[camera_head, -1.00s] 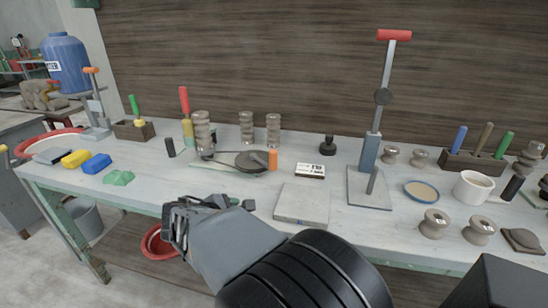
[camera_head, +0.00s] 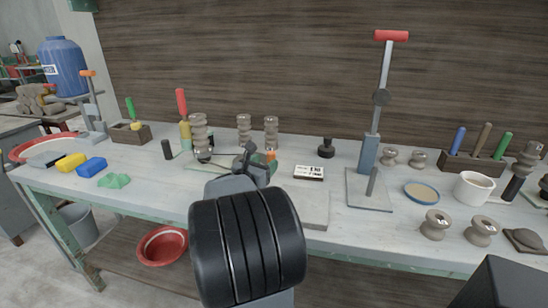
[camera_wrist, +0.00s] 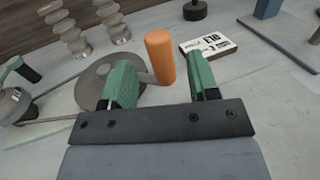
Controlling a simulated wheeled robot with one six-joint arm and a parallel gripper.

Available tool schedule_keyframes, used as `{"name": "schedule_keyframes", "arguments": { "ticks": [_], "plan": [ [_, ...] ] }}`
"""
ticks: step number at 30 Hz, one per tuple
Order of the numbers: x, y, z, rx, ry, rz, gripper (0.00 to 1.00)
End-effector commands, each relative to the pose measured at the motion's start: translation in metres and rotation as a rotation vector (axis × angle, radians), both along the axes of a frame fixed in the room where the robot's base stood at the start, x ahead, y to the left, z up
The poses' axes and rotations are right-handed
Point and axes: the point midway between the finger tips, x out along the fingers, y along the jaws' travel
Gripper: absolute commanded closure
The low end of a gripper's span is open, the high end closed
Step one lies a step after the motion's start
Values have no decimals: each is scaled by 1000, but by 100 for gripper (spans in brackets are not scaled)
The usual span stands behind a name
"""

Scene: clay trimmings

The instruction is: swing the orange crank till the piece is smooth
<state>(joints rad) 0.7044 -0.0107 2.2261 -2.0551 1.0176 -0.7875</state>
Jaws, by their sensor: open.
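The orange crank handle (camera_wrist: 160,56) stands upright in the wrist view, on a short arm at the edge of a round grey-brown wheel (camera_wrist: 103,83). My gripper (camera_wrist: 163,84) is open, with its two green-padded fingers apart. The handle shows beyond and between the fingertips, nearer the left one, and I cannot tell whether it touches. In the head view my gripper (camera_head: 251,158) covers most of the wheel, and only a bit of the orange handle (camera_head: 271,156) shows behind it.
A white labelled box (camera_head: 309,172) lies right of the crank, with a black knob-topped tool (camera_head: 326,148) behind it. Two ribbed clay pieces (camera_head: 271,131) (camera_head: 244,129) stand behind. A tall press with a red handle (camera_head: 391,36) rises at right. A flat grey slab (camera_head: 311,212) lies in front.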

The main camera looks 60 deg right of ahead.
Motion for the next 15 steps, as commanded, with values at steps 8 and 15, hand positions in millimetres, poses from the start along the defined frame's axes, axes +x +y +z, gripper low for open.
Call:
{"name": "schedule_keyframes", "arguments": {
  "ticks": [8, 15],
  "plan": [
    [0, -44, -1, 2, 0, -3, 45],
    [1, -60, 0, 0, -2, -1, 45]
  ]
}}
